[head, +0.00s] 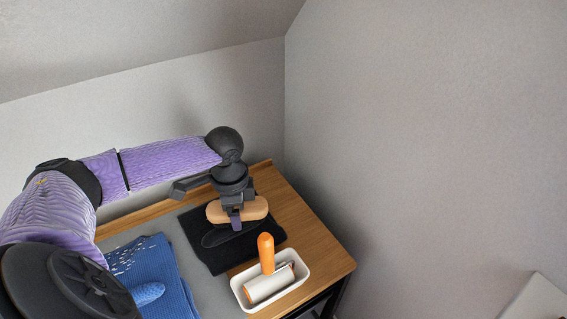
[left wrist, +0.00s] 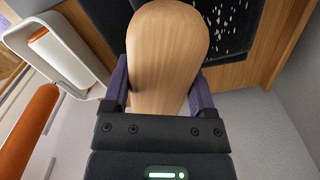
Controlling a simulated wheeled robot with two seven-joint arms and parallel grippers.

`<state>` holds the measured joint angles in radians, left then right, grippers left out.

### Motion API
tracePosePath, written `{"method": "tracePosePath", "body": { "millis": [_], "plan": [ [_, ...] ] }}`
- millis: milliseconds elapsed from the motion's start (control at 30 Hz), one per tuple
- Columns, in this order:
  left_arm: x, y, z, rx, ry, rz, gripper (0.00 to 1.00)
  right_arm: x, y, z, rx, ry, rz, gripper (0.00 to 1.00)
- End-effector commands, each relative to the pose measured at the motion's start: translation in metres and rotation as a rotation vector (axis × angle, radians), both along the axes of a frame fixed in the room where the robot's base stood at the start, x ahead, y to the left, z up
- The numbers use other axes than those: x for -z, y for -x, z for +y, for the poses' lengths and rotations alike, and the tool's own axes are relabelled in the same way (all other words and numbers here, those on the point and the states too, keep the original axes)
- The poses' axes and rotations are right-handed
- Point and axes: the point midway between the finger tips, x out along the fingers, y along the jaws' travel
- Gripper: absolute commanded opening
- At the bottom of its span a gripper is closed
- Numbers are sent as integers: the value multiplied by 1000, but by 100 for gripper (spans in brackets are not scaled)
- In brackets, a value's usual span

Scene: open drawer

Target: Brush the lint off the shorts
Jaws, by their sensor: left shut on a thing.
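My left gripper (head: 236,218) is shut on a brush with a pale wooden back (head: 256,208). The brush is over a dark folded cloth (head: 205,252), which looks like the shorts. In the left wrist view the wooden back (left wrist: 166,55) fills the middle between my purple fingers (left wrist: 160,95). Beside it, the dark cloth (left wrist: 222,38) shows many white lint specks. The bristles are hidden, so I cannot tell whether they touch the cloth. My right gripper is not in view.
A white tray (head: 238,289) at the table's front holds a lint roller with an orange handle (head: 266,253). A blue cloth (head: 172,270) with pale specks lies at left, a blue rounded thing (head: 148,293) on it. Bare wooden tabletop (head: 312,242) lies at right.

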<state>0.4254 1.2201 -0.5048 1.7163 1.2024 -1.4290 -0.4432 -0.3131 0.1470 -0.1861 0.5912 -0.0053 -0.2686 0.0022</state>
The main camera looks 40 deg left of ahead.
Motion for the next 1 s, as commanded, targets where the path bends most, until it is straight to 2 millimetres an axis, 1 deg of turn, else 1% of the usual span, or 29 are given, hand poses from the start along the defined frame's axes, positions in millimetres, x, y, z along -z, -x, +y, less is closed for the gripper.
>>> {"method": "tracePosePath", "body": {
  "millis": [33,100,200,300,467,500,733,867,1000],
  "plan": [
    [0,11,16,-117,-8,7,26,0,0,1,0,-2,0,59],
    [-4,22,36,-305,-9,6,26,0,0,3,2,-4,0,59],
    [-14,34,61,-557,-9,4,26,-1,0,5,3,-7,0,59],
    [-25,37,77,-738,-6,1,26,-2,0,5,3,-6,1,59],
    [-42,33,90,-975,3,-4,26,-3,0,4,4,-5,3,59],
    [-44,31,90,-1005,12,-5,26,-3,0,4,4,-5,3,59],
    [-44,31,92,-1036,6,1,26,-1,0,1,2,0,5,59],
    [-39,30,92,-1034,4,2,26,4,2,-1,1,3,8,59],
    [-31,27,91,-1032,2,2,26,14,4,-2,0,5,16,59]
  ]
}}
